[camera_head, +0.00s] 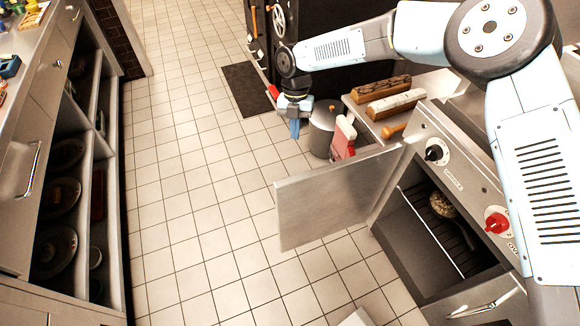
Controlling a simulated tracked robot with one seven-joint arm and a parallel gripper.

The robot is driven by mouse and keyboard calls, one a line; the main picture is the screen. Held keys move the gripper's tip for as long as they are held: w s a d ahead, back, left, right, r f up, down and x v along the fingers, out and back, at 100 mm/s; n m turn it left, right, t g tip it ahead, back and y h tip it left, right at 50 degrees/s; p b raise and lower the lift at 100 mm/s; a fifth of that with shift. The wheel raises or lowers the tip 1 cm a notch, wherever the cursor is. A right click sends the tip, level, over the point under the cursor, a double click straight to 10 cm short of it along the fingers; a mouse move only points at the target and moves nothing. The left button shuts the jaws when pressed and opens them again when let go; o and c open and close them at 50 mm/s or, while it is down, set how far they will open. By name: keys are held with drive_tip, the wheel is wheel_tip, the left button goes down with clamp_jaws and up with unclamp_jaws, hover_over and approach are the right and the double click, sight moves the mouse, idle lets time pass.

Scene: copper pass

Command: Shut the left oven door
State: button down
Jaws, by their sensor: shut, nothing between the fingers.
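The left oven door (322,203) is a flat grey metal panel standing wide open, swung out over the tiled floor. It joins the left side of the oven opening, and its free edge points left. The oven (405,245) shows a dark inside with a wire rack and a round, speckled item on it. My gripper (294,130) hangs beyond the door, above its far side in the picture. It is shut and empty, pointing down, and appears apart from the door. The door's far face is hidden.
A grey bin (323,130) and a red-and-white item (343,138) stand behind the door. Logs or boards (395,103) lie on the counter above. Shelves with plates (62,195) line the left. The tiled floor between (200,190) is clear.

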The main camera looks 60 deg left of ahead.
drive_tip(key=s+d+f, duration=0.1)
drive_tip(key=s+f, duration=0.1)
drive_tip(key=f, duration=0.3)
drive_tip(key=s+d+f, duration=0.2)
drive_tip(key=s+f, duration=0.1)
drive_tip(key=f, duration=0.2)
drive_tip(key=shift+s+d+f+n, duration=0.25)
drive_tip(key=shift+f+n, duration=0.05)
drive_tip(key=shift+n, duration=0.1)
